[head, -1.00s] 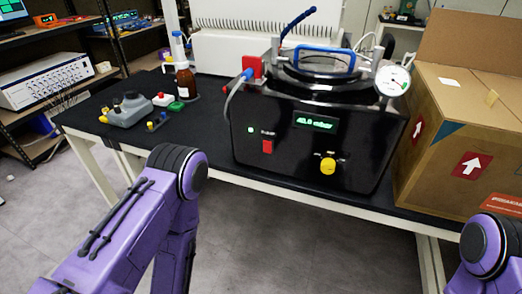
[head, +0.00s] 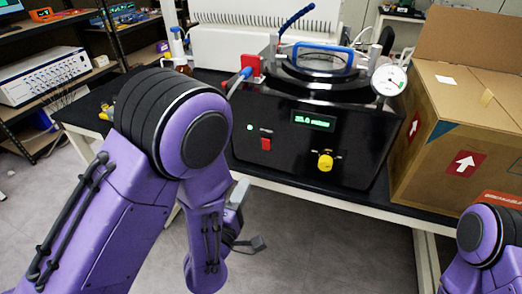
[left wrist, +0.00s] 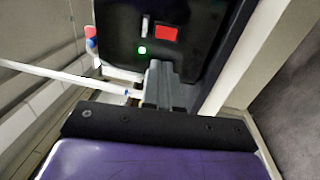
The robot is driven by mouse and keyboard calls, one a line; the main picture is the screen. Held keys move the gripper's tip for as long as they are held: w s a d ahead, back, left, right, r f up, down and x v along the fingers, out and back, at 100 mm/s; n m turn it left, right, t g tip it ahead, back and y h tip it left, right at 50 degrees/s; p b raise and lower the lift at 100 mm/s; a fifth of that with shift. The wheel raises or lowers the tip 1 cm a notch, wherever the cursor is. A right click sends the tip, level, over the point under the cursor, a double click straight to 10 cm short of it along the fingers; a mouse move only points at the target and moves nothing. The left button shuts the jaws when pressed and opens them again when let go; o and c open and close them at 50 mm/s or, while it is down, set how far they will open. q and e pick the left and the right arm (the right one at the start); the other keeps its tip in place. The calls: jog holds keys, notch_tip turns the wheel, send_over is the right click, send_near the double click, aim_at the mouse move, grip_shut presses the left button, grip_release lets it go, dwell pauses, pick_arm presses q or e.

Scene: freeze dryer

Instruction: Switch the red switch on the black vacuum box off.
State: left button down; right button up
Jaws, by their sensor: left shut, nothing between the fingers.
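The black vacuum box (head: 285,160) stands on the dark-topped table. Its red switch (head: 265,144) is on the lower left of the front face, below a small green light (head: 249,127). My left gripper (head: 242,190) is below and left of the switch in the head view, in front of the table edge. The left wrist view shows its closed grey fingers (left wrist: 160,75) pointing toward the panel, with the red switch (left wrist: 166,34) just beyond and the lit green light (left wrist: 142,50) beside them. The fingers hold nothing and appear apart from the switch. My right gripper is out of view.
A yellow knob (head: 325,162) and green display (head: 314,121) are on the same panel. A cardboard box (head: 455,135) stands close on the right. My left arm hides the table's left part.

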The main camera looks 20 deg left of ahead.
pick_arm(q)
jog(key=b, duration=0.7)
send_near(264, 142)
jog(key=s, duration=0.2)
jog(key=w+p, duration=0.1)
jog(key=w, duration=0.1)
jog(key=w+p, duration=0.1)
jog(key=w, duration=0.2)
jog(key=w+r+p, duration=0.1)
jog(key=w, duration=0.2)
jog(key=shift+d+p, duration=0.15)
jog(key=shift+p, duration=0.25)
jog(key=shift+w, duration=0.4)
